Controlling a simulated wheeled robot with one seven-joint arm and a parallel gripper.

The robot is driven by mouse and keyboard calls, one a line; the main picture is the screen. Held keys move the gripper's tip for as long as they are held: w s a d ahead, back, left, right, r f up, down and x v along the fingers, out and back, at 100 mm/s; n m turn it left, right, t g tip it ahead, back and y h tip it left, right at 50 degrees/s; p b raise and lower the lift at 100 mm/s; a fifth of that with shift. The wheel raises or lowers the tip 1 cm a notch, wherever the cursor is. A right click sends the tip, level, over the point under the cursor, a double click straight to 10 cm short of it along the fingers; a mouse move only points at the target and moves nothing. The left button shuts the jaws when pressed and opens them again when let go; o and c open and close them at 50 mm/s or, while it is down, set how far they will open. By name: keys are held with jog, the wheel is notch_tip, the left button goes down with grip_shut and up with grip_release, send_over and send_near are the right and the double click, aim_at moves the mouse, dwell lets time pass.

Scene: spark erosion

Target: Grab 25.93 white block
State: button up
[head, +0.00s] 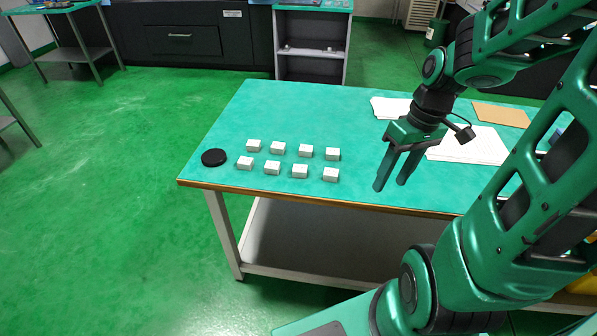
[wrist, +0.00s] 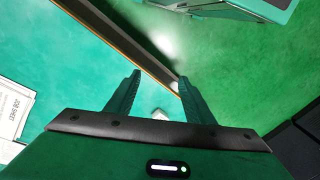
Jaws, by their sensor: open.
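Several small white blocks stand in two rows on the green table (head: 300,105) in the head view. The back row runs from a block at the left (head: 254,145) to one at the right (head: 333,154). The front row runs from a block at the left (head: 245,163) to one at the right (head: 331,174). Any marks on them are too small to read, so I cannot tell which is 25.93. My gripper (head: 391,184) is open and empty, to the right of the blocks and above the table. A small part of a white block (wrist: 160,113) shows between the fingers in the wrist view.
A round black disc (head: 214,157) lies left of the blocks near the table's edge. White sheets (head: 468,146) and a brown board (head: 500,115) lie on the right. A job sheet (wrist: 14,105) shows in the wrist view. The table behind the blocks is clear.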

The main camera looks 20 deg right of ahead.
aim_at(306, 168)
jog(key=w+a+f+n+y, duration=0.1)
jog(key=w+f+n, duration=0.1)
jog(key=w, duration=0.1)
jog(key=w+a+f+n+y, duration=0.1)
jog(key=w+a+f+n, duration=0.1)
jog(key=w, duration=0.1)
jog(key=w+a+f+n+t+y, duration=0.1)
jog(key=w+f+n+y, duration=0.1)
jog(key=w, duration=0.1)
jog(key=shift+w+a+f+n, duration=0.1)
jog(key=shift+w+a+n, duration=0.2)
jog(key=shift+a, duration=0.1)
jog(key=w+n+y, duration=0.1)
jog(key=w+a+f+n+t+y, duration=0.1)
jog(key=w, duration=0.1)
jog(key=w+n+t+y, duration=0.1)
jog(key=shift+w+a+f, duration=0.2)
jog(key=shift+w+a, duration=0.1)
jog(key=shift+w, duration=0.05)
jog(key=shift+w+d+n+t+y, duration=0.45)
jog(key=shift+w+t+y, duration=0.15)
jog(key=shift+t+y, duration=0.15)
jog(key=shift+w+d+r+n+t+y, duration=0.1)
jog(key=shift+w+d+n+t+y, duration=0.25)
jog(key=shift+w+d+t+y, duration=0.35)
jog(key=x, duration=0.5)
jog(key=shift+f+x, duration=0.2)
jog(key=shift+x, duration=2.6)
jog(key=shift+s, duration=0.15)
grip_shut()
